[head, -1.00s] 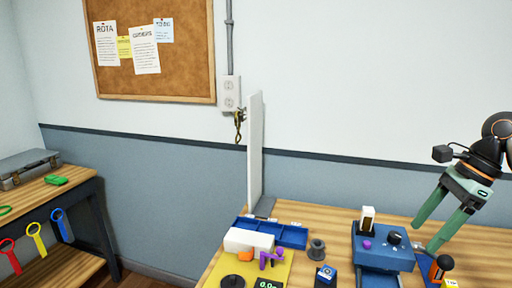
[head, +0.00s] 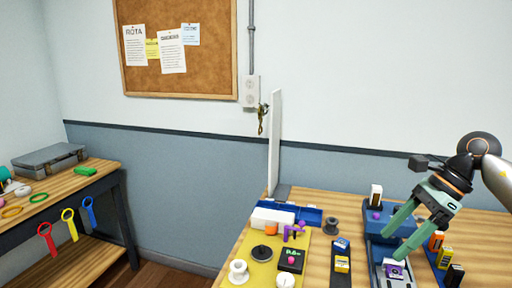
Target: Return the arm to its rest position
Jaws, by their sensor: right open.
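My right gripper (head: 394,241) is in the head view at the right, its two green fingers pointing down and to the left. It is open, and I see nothing held between the fingers. It is over the blue device (head: 376,226) on the wooden bench, and one finger hides part of it. A small purple and white piece (head: 394,270) lies just below the fingertips; I cannot tell whether they touch. My left gripper is not in view.
A white upright panel (head: 274,145) stands at the bench's back left. A yellow mat (head: 238,256) holds several small parts near a blue tray (head: 311,214). Small boxes (head: 445,257) stand right of the gripper. A side table (head: 105,178) with a grey case (head: 50,158) is at far left.

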